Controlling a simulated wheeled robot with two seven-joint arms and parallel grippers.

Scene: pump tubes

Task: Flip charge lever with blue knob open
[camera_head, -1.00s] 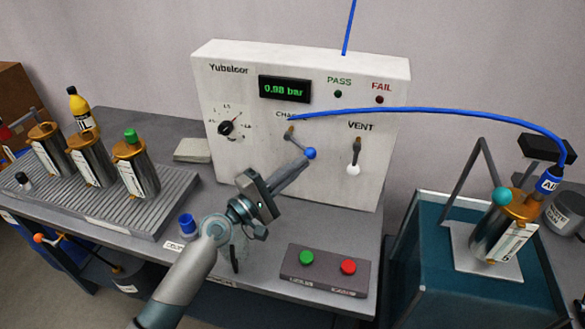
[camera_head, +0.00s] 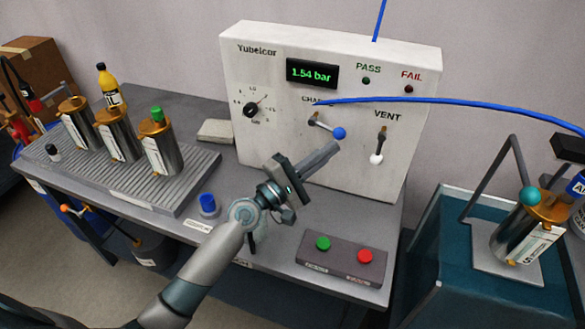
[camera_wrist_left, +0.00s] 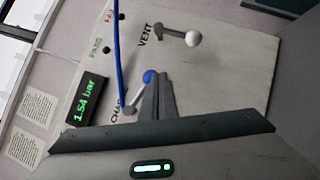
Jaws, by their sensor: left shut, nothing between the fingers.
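The charge lever with its blue knob (camera_head: 339,133) is on the front of the white test box (camera_head: 420,110), below the CHARGE label. It slants right and slightly down from its pivot. The display (camera_head: 312,73) reads 1.54 bar. My left gripper (camera_head: 332,148) is shut and empty, with its fingertips just below the blue knob. In the left wrist view, the blue knob (camera_wrist_left: 150,77) is beside the fingertips (camera_wrist_left: 158,80); I cannot tell whether they touch. My right gripper is not in view.
The vent lever with a white knob (camera_head: 376,159) hangs down to the right. A blue hose (camera_head: 450,101) crosses the box front. A button box with green and red buttons (camera_head: 343,258) sits below. Metal cylinders (camera_head: 160,145) stand on a ribbed tray at left.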

